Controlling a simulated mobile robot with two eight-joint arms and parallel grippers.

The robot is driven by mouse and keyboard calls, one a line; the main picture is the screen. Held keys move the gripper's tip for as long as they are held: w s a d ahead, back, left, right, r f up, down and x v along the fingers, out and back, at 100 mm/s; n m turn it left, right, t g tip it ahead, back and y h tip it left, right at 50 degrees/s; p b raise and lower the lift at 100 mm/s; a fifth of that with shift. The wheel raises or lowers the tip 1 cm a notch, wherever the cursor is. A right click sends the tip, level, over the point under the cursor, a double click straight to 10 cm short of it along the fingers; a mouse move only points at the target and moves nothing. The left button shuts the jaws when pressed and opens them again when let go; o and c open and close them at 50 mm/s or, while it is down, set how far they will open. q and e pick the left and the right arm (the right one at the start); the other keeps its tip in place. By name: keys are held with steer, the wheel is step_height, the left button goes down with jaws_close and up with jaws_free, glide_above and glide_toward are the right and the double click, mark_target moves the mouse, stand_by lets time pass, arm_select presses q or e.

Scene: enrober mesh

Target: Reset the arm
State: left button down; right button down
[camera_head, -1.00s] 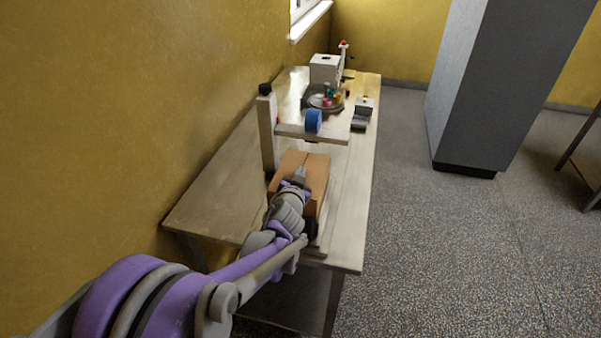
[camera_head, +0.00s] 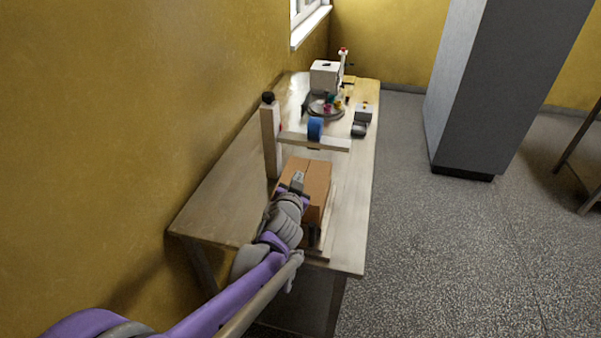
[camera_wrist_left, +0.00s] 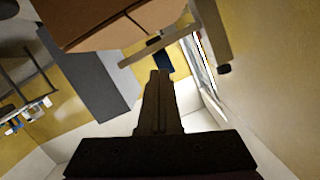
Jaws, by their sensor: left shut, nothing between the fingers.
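My left arm comes in from the lower left of the head view. Its gripper (camera_head: 297,180) is at the near left side of a brown cardboard box (camera_head: 313,178), which sits on the near end of the wooden table. In the left wrist view the dark fingers (camera_wrist_left: 160,76) are shut together with nothing between them. The box (camera_wrist_left: 100,20) shows there at the top, apart from the fingertips. Whether the gripper touches the box in the head view I cannot tell. My right gripper is not in view.
A post (camera_head: 270,140) with a crossbar carrying a blue roll (camera_head: 315,129) stands over the table (camera_head: 215,205). Farther back are a round tray (camera_head: 322,113) with small colored items, a white box (camera_head: 325,75) and a small device (camera_head: 360,128).

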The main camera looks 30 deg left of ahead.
arm_select(q)
steer(key=shift+v, duration=2.15)
steer(key=shift+s+a, duration=0.1)
